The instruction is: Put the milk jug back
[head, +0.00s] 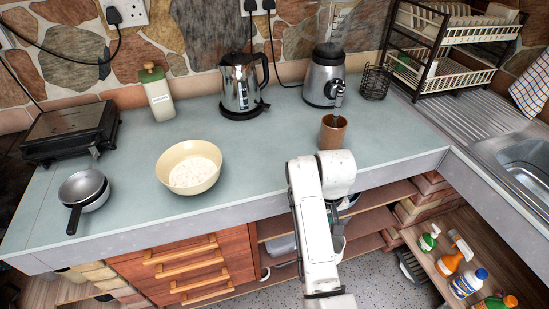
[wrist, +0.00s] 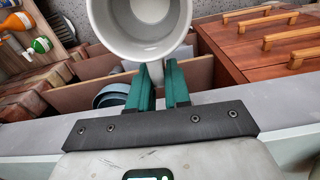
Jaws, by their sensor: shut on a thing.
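My gripper (wrist: 156,72) has its green fingers shut on a white round jug (wrist: 143,44), seen at the top of the wrist view. The fingers pinch its near side, apparently at the handle. I look down into its open mouth; the inside looks empty, and the top of the jug is cut off by the frame. In the head view my arm reaches over the counter's front edge and bends down in front of the open shelves. It hides most of the gripper and jug there.
The counter (head: 270,150) holds a cream bowl (head: 190,178), a kettle (head: 240,85), a blender (head: 323,80) and a brown pot (head: 333,132). Below are wooden drawers (head: 185,270) and open shelves (head: 285,222). Cleaning bottles (head: 455,262) stand low at the right.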

